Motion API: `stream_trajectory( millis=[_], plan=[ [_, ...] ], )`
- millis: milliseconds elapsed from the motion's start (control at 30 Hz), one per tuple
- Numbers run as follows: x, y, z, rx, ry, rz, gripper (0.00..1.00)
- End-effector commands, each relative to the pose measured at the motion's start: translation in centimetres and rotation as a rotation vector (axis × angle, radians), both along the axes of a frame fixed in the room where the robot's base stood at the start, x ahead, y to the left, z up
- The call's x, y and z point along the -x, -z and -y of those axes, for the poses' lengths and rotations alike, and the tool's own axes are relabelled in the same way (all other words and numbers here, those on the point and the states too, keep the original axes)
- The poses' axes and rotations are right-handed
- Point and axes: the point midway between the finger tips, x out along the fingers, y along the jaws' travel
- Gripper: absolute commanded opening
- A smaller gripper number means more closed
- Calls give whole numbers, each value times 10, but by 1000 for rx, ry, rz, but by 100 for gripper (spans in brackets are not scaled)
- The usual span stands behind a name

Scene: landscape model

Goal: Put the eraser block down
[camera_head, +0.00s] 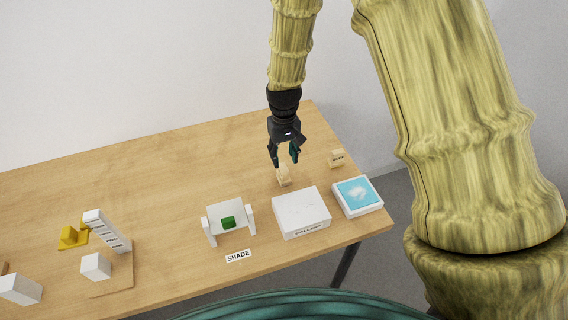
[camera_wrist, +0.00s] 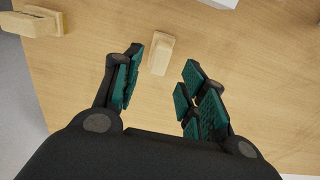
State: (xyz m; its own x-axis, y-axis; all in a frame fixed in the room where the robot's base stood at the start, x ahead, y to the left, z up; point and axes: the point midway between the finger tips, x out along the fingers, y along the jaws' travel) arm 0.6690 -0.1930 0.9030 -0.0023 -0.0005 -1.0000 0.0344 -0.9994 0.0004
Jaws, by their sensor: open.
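A small beige block (camera_head: 284,177), which I take to be the eraser block, rests on the wooden table (camera_head: 160,190) behind the white box marked GALLERY. My gripper (camera_head: 284,163) points down just above and behind it, fingers spread. In the wrist view the block (camera_wrist: 161,54) shows between and beyond the open fingertips (camera_wrist: 160,75), with bare wood on both sides of it. No finger appears closed on it.
A labelled beige block (camera_head: 337,158) stands to the right. The GALLERY box (camera_head: 300,212) and a blue-topped white tray (camera_head: 357,197) are in front. The table's back left is clear.

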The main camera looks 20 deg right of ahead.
Motion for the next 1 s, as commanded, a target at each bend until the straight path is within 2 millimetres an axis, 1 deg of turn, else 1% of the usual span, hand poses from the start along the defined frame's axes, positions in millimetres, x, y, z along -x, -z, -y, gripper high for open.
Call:
stream_trajectory(
  millis=[200,400,600,1000],
  plan=[
    [0,-25,0,0,0,1,42],
    [0,-41,0,0,0,0,42],
    [0,-46,0,0,0,0,42],
    [0,-46,0,0,0,-1,42]
  ],
)
